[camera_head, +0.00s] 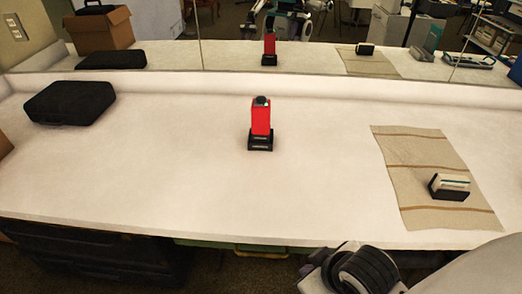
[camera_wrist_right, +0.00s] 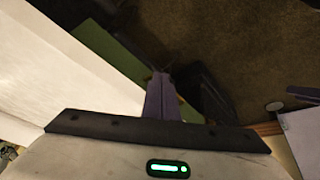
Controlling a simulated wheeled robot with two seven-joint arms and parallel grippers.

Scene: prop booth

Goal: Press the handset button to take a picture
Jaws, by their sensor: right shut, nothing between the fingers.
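A red handset (camera_head: 261,119) with a dark top stands upright in a black base (camera_head: 260,142) near the middle of the white counter. A small dark knob-like part (camera_head: 261,101) shows on its top; I cannot tell if this is the button. My right arm enters the head view at the bottom right, below the counter's front edge, well apart from the handset. In the right wrist view my right gripper (camera_wrist_right: 160,98) is shut and empty, its fingers together beside the counter edge, over the floor. The handset is not in that view. My left gripper is out of view.
A striped cloth (camera_head: 415,160) lies at the right, with a small black-and-white block (camera_head: 449,187) on it. A black case (camera_head: 70,103) lies at the left. A mirror (camera_head: 300,55) along the back reflects the counter. The counter around the handset is clear.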

